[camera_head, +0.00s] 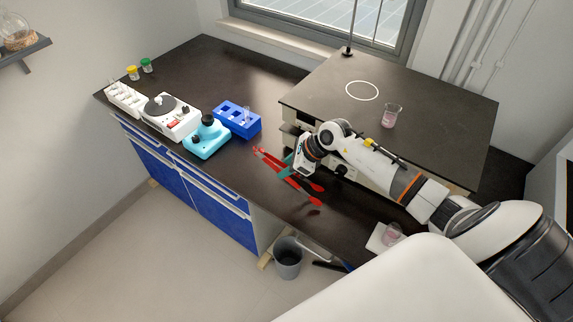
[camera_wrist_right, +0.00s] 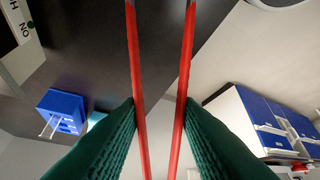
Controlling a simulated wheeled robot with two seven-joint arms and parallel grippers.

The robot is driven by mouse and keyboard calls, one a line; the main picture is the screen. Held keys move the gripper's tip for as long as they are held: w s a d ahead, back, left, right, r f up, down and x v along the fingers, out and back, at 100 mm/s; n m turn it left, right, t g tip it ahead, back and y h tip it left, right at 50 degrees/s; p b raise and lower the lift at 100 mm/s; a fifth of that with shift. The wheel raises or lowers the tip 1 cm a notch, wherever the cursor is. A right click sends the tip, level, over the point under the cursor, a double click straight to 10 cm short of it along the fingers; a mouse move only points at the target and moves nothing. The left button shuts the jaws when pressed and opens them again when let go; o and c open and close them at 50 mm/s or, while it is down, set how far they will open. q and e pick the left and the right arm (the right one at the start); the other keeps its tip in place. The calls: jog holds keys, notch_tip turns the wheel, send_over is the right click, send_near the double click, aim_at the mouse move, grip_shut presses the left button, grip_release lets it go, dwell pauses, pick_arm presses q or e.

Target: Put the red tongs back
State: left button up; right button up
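The red tongs (camera_head: 283,172) are above the dark bench in the head view, just right of the blue rack, with their two long legs slanting down to the right. My right gripper (camera_head: 294,170) is around their middle. In the right wrist view, the two red legs of the tongs (camera_wrist_right: 136,60) run side by side between the green fingers of the right gripper (camera_wrist_right: 160,108), which press on them from both sides. My left gripper does not show in either view.
The blue rack (camera_head: 237,122), a turquoise device (camera_head: 207,140) and a white stirrer (camera_head: 170,117) stand left on the bench. A raised black-topped box (camera_head: 440,110) at right carries a beaker (camera_head: 390,115). Another beaker (camera_head: 391,235) stands lower right. The bench's front edge is close.

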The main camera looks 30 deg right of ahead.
jog(key=shift+f, duration=0.1)
jog(key=shift+f, duration=0.1)
jog(key=shift+f+b, duration=0.55)
jog(key=shift+b, duration=0.15)
jog(key=shift+o, duration=0.5)
jog(key=o, duration=0.4)
jog(key=shift+o, duration=0.2)
jog(key=shift+r, duration=0.1)
